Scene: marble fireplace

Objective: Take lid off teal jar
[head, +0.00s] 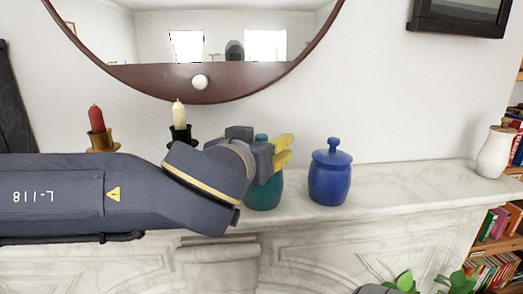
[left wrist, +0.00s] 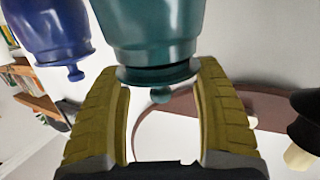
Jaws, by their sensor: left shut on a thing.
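The teal jar (head: 263,194) stands on the mantel, partly hidden behind my left gripper. Its teal lid (left wrist: 160,73) with a round knob shows in the left wrist view, where the picture is upside down and the jar body (left wrist: 155,28) is above it. The lid sits at the jar's mouth. My left gripper (head: 283,152) comes in from the left at the jar's top, its yellow fingers on both sides of the lid, shut on it. My right gripper is not in view.
A blue lidded jar (head: 329,180) stands close to the right of the teal jar. A cream candle (head: 179,113) and a red candle (head: 96,119) stand to the left. The marble mantel (head: 410,182) between is clear.

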